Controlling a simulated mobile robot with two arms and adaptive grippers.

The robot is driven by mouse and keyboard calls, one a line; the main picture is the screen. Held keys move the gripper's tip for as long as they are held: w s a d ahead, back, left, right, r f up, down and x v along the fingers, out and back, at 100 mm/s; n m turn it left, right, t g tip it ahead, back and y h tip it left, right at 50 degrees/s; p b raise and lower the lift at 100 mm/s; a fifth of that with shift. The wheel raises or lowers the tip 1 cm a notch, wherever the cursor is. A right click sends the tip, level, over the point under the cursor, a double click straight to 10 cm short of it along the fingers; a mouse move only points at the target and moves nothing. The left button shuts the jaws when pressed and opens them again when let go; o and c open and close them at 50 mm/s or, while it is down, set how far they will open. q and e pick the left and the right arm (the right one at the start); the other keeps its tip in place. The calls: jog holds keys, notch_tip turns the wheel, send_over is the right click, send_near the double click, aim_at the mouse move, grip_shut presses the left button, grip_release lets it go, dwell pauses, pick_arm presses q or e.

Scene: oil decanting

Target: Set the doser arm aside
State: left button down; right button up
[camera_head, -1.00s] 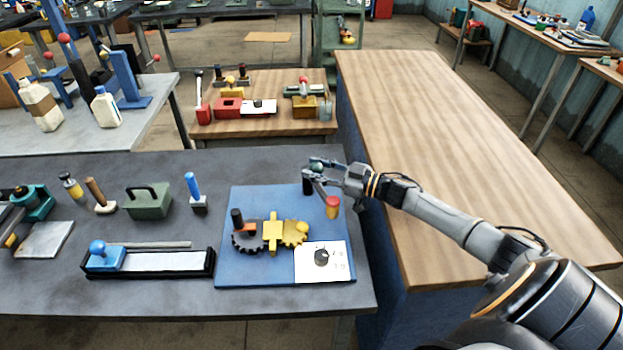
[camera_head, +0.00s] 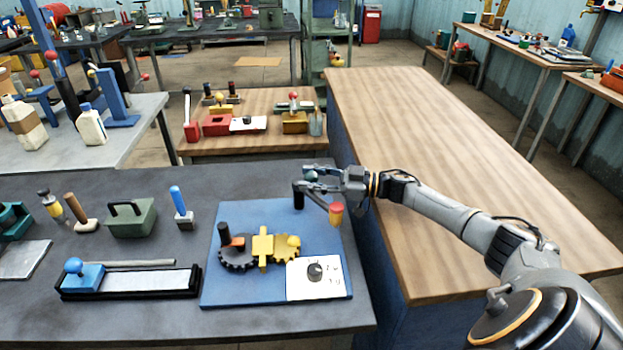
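A blue board (camera_head: 222,278) lies on the dark bench. A black post (camera_head: 298,197) stands near its far right corner. What I take for the doser arm, a thin grey bar (camera_head: 318,201), runs from the post to a red and yellow end piece (camera_head: 336,213) by the board's right edge. My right gripper (camera_head: 313,180) is over the bar close to the post, with a small greenish knob at its fingers. Whether the fingers are closed on it is too small to tell. My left gripper is out of view.
The board also carries dark and yellow gears (camera_head: 238,256) and a white dial panel (camera_head: 318,280). A green box (camera_head: 131,218), a blue-handled tool (camera_head: 180,208) and a sharpening block (camera_head: 130,281) stand to the left. A bare wooden table (camera_head: 450,170) is to the right.

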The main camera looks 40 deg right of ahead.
jog(key=shift+o, duration=1.1)
jog(key=shift+r, duration=0.15)
notch_tip(320, 180, up, 10)
jog(key=shift+f, duration=0.15)
